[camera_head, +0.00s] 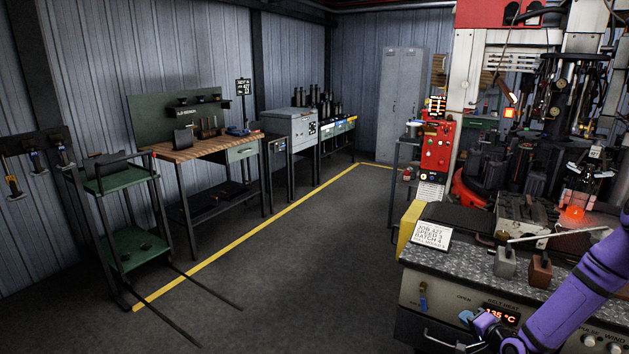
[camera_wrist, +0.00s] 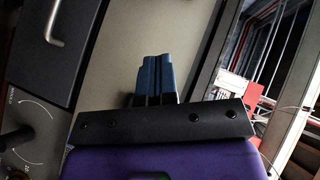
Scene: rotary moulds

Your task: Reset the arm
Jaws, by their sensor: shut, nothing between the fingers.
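My purple arm comes in from the right edge of the head view. My gripper (camera_head: 468,316) is low in front of the machine's control panel (camera_head: 420,292), close to the digital readout showing 135 °C (camera_head: 500,314). In the wrist view, my gripper (camera_wrist: 155,60) shows its blue fingers pressed together with nothing between them. I cannot tell whether the fingertips touch the panel.
A metal-topped bench (camera_head: 470,262) carries a job card (camera_head: 431,236), a grey block (camera_head: 505,262) and a brown block (camera_head: 540,270). The rotary machine (camera_head: 510,175) stands behind. A green cart (camera_head: 125,180) and wooden workbench (camera_head: 200,150) line the left wall. The middle floor is clear.

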